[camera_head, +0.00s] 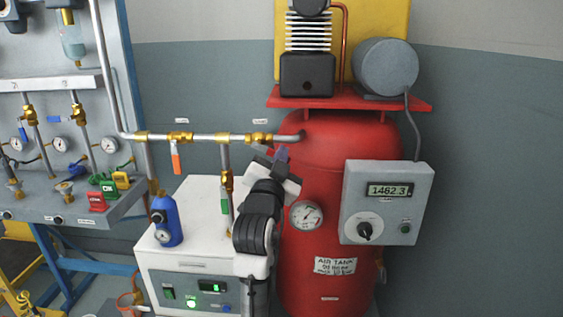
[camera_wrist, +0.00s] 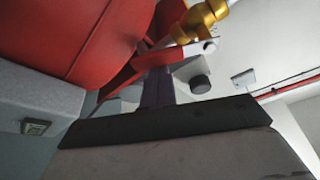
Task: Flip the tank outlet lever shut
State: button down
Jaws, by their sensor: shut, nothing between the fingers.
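The tank outlet valve is a brass body (camera_head: 258,139) on the grey pipe, just left of the red air tank (camera_head: 330,190). In the wrist view the brass fitting (camera_wrist: 203,15) is at the top, and the lever (camera_wrist: 187,51) shows as a pale metal strip with a red grip running down to the left. In the head view my gripper hides most of the lever. My gripper (camera_head: 281,154) is shut and empty just below and right of the valve. In the wrist view its dark purple fingers (camera_wrist: 156,88) reach up close to the red grip; I cannot tell whether they touch.
An orange lever (camera_head: 176,160) hangs from another valve further left on the pipe. A green-handled valve (camera_head: 225,190) sits on the vertical pipe above the white cabinet (camera_head: 190,262). A blue bottle (camera_head: 166,220) stands on the cabinet. A grey control box (camera_head: 388,202) is at right.

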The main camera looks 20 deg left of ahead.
jog(key=a+f+m+h+b, duration=0.1)
jog(key=m+b, duration=0.1)
jog(key=m, duration=0.1)
jog(key=a+f+m+g+h+b, duration=0.1)
jog(key=m+b, duration=0.2)
jog(key=m, duration=0.1)
jog(key=a+f+m+g+h+b, duration=0.1)
jog(key=f+m+b, duration=0.1)
jog(key=m, duration=0.2)
jog(key=shift+s, duration=0.4)
jog(key=shift+d, duration=0.1)
jog(key=s+d, duration=0.3)
jog(key=s, duration=0.6)
jog(key=shift+r, duration=0.15)
